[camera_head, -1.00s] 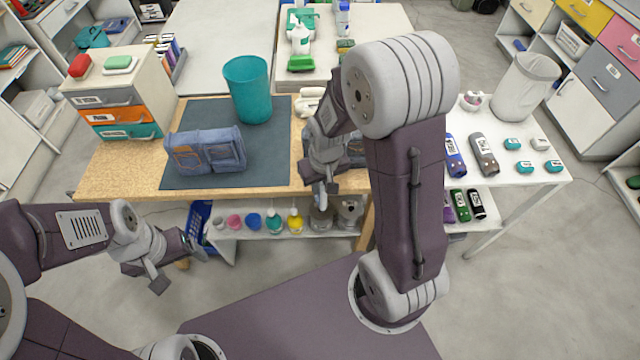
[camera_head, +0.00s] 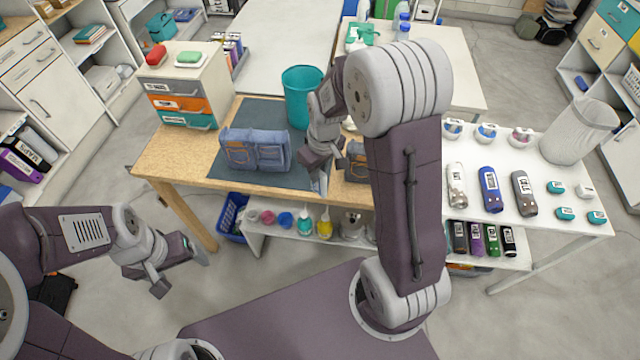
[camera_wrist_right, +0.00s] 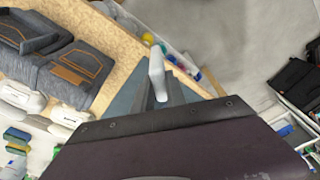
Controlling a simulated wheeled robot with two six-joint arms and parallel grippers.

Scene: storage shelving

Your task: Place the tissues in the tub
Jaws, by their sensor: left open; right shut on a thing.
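A teal round tub (camera_head: 300,97) stands upright and open on the dark mat at the back of the wooden table. My right gripper (camera_head: 322,180) is above the table's front, right of the near denim bag, and short of the tub. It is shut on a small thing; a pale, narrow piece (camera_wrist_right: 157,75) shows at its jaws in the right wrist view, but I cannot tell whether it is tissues. White packs (camera_wrist_right: 68,113) lie beside the denim bags in that view; I cannot make out what they are. My left gripper (camera_head: 175,268) is open and empty, low over the floor.
Denim bags (camera_head: 255,150) lie on the table. A drawer unit (camera_head: 185,88) stands at its back left. A white table (camera_head: 535,215) with bottles and small boxes is at right. A blue basket (camera_head: 232,216) and several jars are below the tabletop.

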